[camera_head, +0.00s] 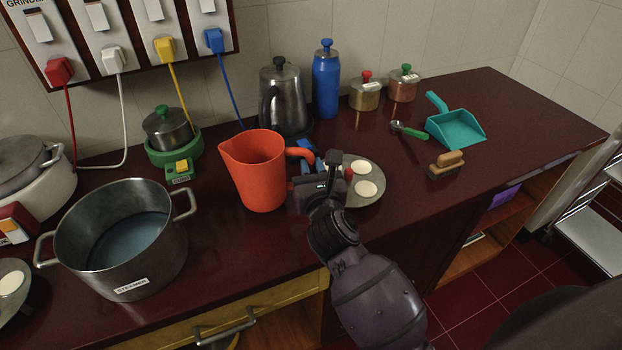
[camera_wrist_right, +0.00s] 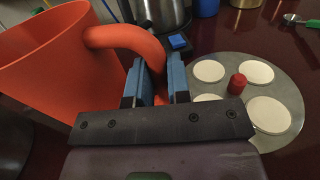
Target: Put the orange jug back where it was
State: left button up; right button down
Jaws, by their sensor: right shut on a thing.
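The orange jug (camera_head: 258,172) stands upright on the dark red counter, or just above it; I cannot tell which. Its handle points right. My right gripper (camera_head: 312,162) is at the jug's right side, with its fingers shut on the handle. In the right wrist view the jug (camera_wrist_right: 50,65) fills the upper left, and its handle runs down between the blue fingers of my right gripper (camera_wrist_right: 160,82). The lower end of the handle is partly hidden by the fingers. My left gripper is not in view.
A round plate with white discs (camera_head: 368,190) lies right of the gripper, close to it. A kettle (camera_head: 285,97) and blue bottle (camera_head: 326,82) stand behind. A large steel pot (camera_head: 125,245) is left of the jug. A brush (camera_head: 446,165) and teal dustpan (camera_head: 456,128) lie right.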

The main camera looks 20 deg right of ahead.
jog(key=shift+f+b, duration=0.4)
jog(key=shift+f, duration=1.05)
jog(key=c, duration=1.1)
grip_release()
jog(key=shift+r, duration=0.1)
jog(key=shift+s, duration=0.15)
jog(key=s, duration=0.4)
jog(key=s+a, duration=0.1)
jog(key=s, duration=0.2)
jog(key=s+a, duration=0.1)
jog(key=s, duration=0.3)
jog(key=shift+s, duration=0.3)
